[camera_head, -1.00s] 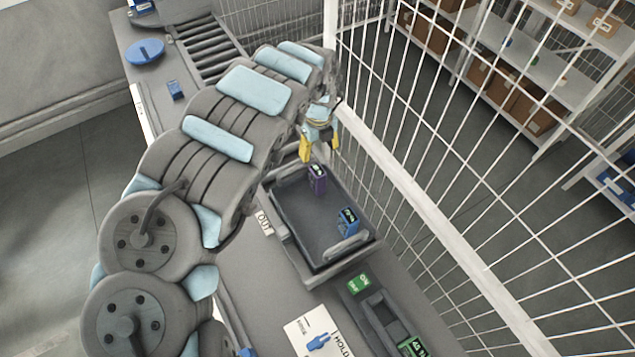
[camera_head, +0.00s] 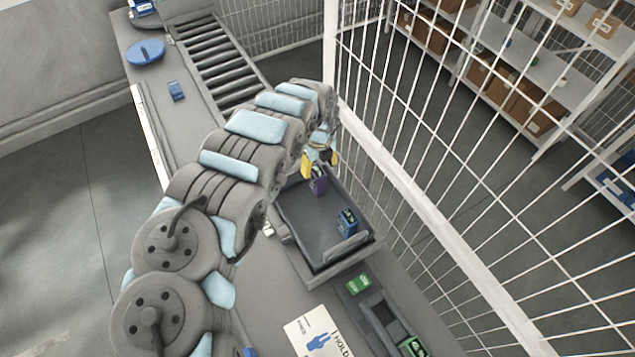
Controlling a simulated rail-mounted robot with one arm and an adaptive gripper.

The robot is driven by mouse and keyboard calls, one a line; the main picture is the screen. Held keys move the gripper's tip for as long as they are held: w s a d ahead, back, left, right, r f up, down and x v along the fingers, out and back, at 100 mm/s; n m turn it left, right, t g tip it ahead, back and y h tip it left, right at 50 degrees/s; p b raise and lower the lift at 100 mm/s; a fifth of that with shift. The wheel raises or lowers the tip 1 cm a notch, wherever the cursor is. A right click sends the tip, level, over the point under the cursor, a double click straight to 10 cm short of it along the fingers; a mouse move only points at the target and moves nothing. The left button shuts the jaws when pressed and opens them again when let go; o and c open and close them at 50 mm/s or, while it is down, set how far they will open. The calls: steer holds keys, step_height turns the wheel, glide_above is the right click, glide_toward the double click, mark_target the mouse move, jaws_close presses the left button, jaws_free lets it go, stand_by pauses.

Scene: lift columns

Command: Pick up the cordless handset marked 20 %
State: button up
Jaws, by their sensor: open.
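A purple handset (camera_head: 318,185) with a small light-marked display stands in the far part of a dark grey tray (camera_head: 362,254). A blue handset (camera_head: 347,221) stands in the tray's near right part. A green block (camera_head: 359,285) lies on the counter just outside the tray, and another green item (camera_head: 411,347) sits in a dark holder. The markings are too small for me to tell which reads 20 %. My gripper (camera_head: 320,163), with yellow fingers, is open at the tray's far end, directly above or just behind the purple handset. I cannot tell whether they touch.
A white wire fence (camera_head: 430,200) runs close along the counter's right side. A card marked HOLD (camera_head: 318,335) lies at the front. A roller conveyor (camera_head: 215,60), a blue disc (camera_head: 146,52) and a small blue item (camera_head: 176,91) are at the back left.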

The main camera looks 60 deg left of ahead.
steer(key=shift+f, duration=0.1)
steer(key=shift+s+f+p, duration=0.15)
steer(key=shift+f+p, duration=0.1)
steer(key=shift+f, duration=1.05)
steer(key=shift+s+f+p, duration=0.1)
steer(key=shift+f+p, duration=0.1)
steer(key=shift+f, duration=1.05)
jaws_close()
